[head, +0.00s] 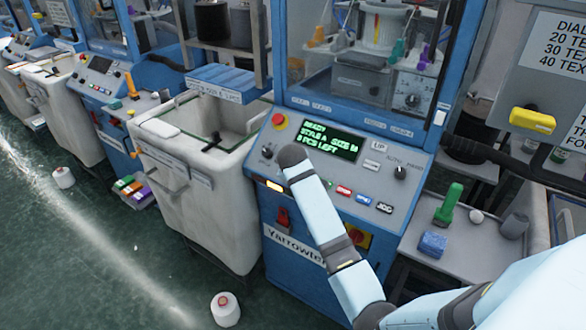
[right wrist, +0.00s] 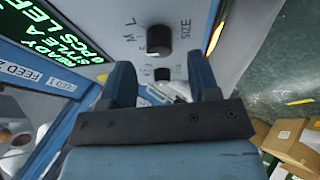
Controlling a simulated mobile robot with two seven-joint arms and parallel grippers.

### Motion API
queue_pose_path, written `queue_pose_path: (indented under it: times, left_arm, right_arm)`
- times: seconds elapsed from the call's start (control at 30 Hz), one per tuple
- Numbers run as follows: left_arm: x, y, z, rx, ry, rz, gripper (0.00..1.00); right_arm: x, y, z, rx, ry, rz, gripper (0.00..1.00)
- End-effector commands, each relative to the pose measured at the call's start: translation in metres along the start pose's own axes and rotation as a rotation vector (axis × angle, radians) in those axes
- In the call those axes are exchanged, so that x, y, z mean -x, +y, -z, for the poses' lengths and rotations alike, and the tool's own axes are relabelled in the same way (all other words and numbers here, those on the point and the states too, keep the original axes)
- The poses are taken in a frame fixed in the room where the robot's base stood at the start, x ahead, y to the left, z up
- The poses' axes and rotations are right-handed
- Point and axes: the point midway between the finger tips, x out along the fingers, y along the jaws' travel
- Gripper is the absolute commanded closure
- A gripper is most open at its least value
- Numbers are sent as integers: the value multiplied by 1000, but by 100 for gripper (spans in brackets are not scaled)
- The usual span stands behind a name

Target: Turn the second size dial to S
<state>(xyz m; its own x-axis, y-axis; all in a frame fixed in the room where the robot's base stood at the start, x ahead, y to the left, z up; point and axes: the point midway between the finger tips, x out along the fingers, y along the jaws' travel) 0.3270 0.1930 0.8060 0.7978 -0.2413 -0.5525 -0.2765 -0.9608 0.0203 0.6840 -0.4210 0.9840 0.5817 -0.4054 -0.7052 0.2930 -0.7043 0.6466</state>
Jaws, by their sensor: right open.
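The near blue knitting machine's sloped panel (head: 318,185) carries a black size dial (head: 267,152) at its left, beside the lit green display (head: 330,140). In the right wrist view the dial (right wrist: 159,40) is a black knob with the letters M and L and the word SIZE near it. Its exact pointer direction is too small to tell. My right gripper (right wrist: 160,62) is open, with its two blue fingers apart and empty, facing the panel just short of the dial. In the head view my arm hides the fingers. My left gripper is not in view.
A red stop button (head: 287,122) sits above the dial, and another black knob (head: 400,172) is at the panel's right. A white bin (head: 195,175) stands to the left. A side shelf (head: 465,240) holds small items.

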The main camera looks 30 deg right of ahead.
Motion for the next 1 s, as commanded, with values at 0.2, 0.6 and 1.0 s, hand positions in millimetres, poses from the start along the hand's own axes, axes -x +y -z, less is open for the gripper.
queue_pose_path:
  times: [0.2, 0.6, 1.0]
  left_arm:
    - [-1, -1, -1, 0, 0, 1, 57]
    - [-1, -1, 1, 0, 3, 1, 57]
    - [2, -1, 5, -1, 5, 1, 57]
  right_arm:
    - [-26, 0, 0, 0, 0, 0, 44]
    - [-32, 0, 0, -1, 0, 0, 49]
    - [-31, 1, 0, 7, 0, 3, 93]
